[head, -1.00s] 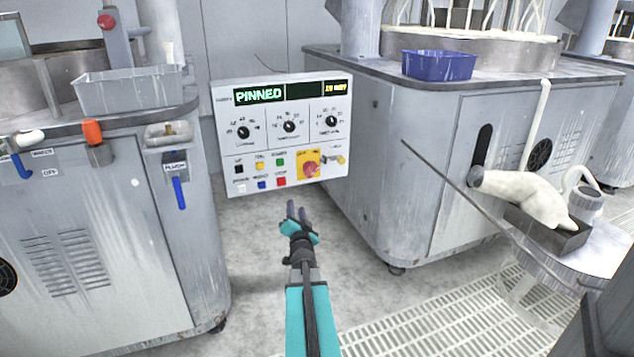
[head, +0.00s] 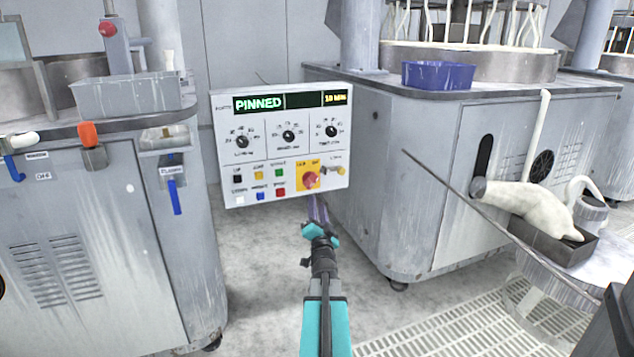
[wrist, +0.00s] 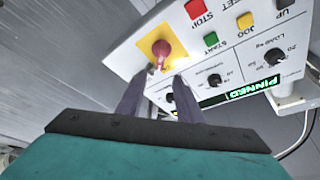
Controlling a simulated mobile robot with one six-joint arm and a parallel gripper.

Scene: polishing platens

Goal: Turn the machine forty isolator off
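The isolator is a red knob (head: 310,180) on a yellow plate at the lower right of the white control panel (head: 225,150). Its pointer position is too small to read. In the wrist view the red knob (wrist: 161,49) stands just beyond my fingertips. My gripper (head: 317,203) is below the panel's lower edge in the head view, under the knob. In the wrist view my gripper (wrist: 157,86) is open and empty, its two dark fingers apart and pointing toward the knob, with no contact visible.
Coloured push buttons (head: 258,174) sit left of the isolator, with black dials (head: 288,137) above. The display (head: 258,103) reads PINNED. Small brass-coloured hardware (head: 340,171) is right of the yellow plate. Machine cabinets flank the panel. A thin rod (head: 470,195) crosses in front of the right cabinet.

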